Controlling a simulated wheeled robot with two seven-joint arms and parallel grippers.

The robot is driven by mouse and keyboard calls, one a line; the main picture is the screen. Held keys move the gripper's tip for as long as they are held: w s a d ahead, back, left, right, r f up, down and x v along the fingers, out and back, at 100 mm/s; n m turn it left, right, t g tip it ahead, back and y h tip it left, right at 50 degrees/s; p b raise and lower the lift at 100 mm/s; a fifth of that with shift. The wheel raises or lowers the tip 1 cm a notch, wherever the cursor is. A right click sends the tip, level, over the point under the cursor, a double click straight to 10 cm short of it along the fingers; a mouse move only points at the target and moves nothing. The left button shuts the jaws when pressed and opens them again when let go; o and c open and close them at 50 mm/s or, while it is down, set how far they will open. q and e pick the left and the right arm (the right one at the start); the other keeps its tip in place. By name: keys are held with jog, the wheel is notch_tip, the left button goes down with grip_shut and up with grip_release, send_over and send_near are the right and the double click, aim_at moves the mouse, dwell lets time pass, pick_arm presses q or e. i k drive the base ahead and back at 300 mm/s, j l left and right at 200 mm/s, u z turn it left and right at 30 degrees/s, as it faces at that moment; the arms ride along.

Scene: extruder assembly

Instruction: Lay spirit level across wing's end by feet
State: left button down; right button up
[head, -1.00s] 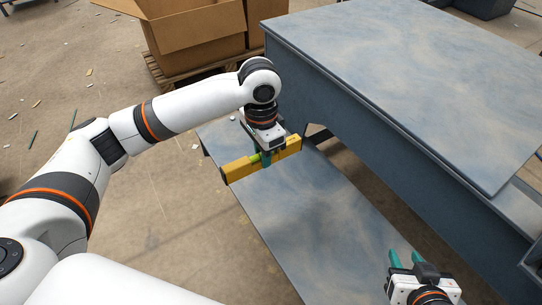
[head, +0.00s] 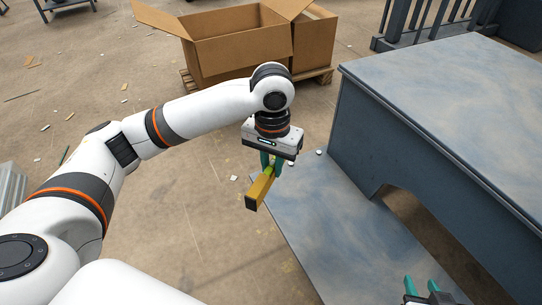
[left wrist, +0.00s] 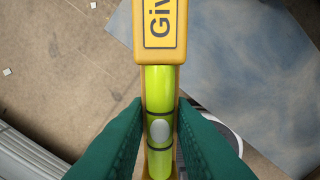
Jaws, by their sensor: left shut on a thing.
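The yellow spirit level (head: 259,189) is held in my left gripper (head: 270,163) near the left edge of the blue-grey wing (head: 310,210), the low panel. In the head view the level points toward the camera, with its dark end cap nearest. In the left wrist view the green vial of the level (left wrist: 160,92) lies between the two teal fingers (left wrist: 160,130). I cannot tell whether the level touches the wing. Small white feet (head: 318,152) show by the wing's far end. My right gripper (head: 421,288) shows two teal fingers apart at the bottom edge, with nothing visible between them.
A higher blue-grey table-like body (head: 450,110) stands right of the wing, with an arched cut-out in its side. An open cardboard box (head: 240,50) stands on a pallet behind my left arm. Small scraps lie on the bare floor at left.

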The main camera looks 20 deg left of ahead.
aim_at(295, 177)
jog(key=i+j+z, duration=0.2)
jog(key=j+z, duration=0.2)
jog(key=j, duration=0.55)
jog(key=j+z, duration=0.35)
jog(key=j, duration=0.55)
jog(key=z, duration=0.45)
jog(key=i+j, duration=0.05)
